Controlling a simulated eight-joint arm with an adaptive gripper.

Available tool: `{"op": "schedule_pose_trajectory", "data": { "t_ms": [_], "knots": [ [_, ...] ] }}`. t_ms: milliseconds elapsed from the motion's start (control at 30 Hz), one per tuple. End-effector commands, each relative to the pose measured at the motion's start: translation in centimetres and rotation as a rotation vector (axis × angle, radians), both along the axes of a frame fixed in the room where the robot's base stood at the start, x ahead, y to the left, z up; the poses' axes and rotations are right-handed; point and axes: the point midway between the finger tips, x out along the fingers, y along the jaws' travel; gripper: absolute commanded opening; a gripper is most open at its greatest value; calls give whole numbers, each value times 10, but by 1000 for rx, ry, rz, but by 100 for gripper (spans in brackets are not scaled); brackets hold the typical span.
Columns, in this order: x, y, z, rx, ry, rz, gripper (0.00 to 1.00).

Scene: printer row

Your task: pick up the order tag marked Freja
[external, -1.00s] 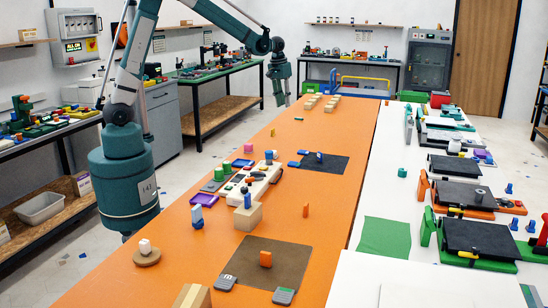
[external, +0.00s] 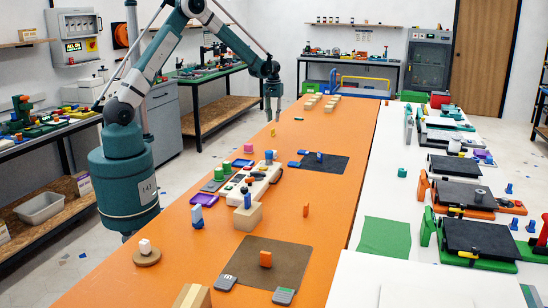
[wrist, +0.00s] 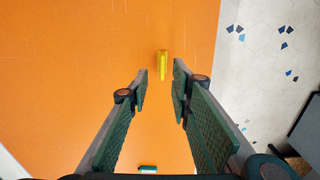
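A small yellow tag-like piece (external: 273,132) stands near the left edge of the orange table. It also shows in the wrist view (wrist: 163,65), ahead of the gap between my fingers. No lettering is readable on it, so I cannot tell whether it is marked Freja. My gripper (external: 271,117) hangs pointing down, a little above and apart from the yellow piece. In the wrist view my gripper (wrist: 161,72) is open, its two green fingers apart with nothing between them.
A small teal piece (external: 299,118) lies near the yellow one and shows in the wrist view (wrist: 148,169). Several tan blocks (external: 309,103) stand beyond. A white tray of parts (external: 262,182) and a dark mat (external: 325,164) are nearer the camera. Table around the yellow piece is clear.

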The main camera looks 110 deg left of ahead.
Motion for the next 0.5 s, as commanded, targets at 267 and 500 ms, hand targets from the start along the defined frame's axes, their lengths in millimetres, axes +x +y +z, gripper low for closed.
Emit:
{"op": "schedule_pose_trajectory", "data": {
  "t_ms": [267,500],
  "knots": [
    [-3,3,-3,-3,1,7,22],
    [-3,3,-7,-3,1,6,22]
  ]
}}
